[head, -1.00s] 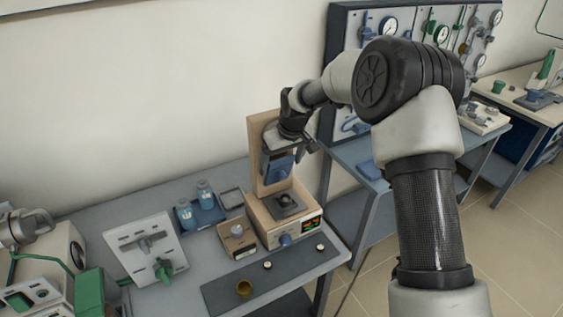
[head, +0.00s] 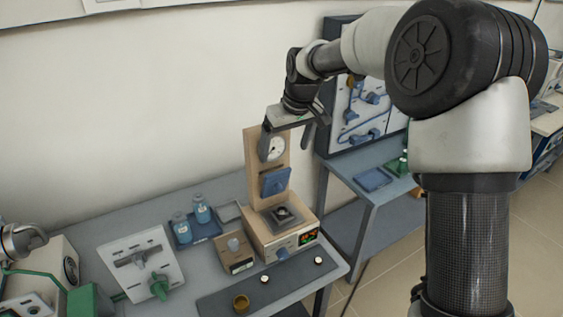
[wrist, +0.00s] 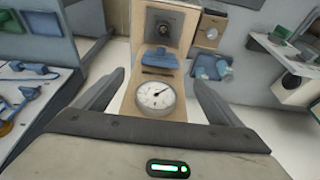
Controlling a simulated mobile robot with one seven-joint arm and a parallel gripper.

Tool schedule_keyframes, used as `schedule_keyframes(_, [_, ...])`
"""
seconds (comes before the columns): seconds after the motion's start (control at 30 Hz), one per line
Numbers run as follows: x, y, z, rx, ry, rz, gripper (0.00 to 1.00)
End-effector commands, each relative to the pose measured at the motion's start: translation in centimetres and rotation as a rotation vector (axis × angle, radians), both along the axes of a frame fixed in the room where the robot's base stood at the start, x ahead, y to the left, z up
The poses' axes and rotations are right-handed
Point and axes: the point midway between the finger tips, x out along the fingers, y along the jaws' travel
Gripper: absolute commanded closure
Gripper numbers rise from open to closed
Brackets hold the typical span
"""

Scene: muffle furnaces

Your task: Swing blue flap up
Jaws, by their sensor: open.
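The blue flap (head: 275,181) is on the upright wooden panel (head: 252,150) of a small furnace unit, below a round dial (head: 274,149). In the wrist view the flap (wrist: 160,58) lies beyond the dial (wrist: 156,97), seen from above. My gripper (head: 289,146) is open and empty. It is at the height of the dial, above the flap and apart from it. In the wrist view its two fingers (wrist: 160,88) are spread on either side of the dial and panel. The furnace base (head: 283,234) with a dark square top stands below the flap.
Two blue-capped bottles stand in a blue tray (head: 209,233) left of the unit. A small wooden box (head: 234,254) is beside it. A second bench (head: 350,160) is to the right.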

Motion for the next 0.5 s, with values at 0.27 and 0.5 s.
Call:
schedule_keyframes(0.27, [-1.0, -0.7, 3.5, 0.000, 0.000, 0.001, 0.11])
schedule_keyframes(0.5, [-1.2, -0.8, 3.9, 0.000, 0.001, 0.001, 0.11])
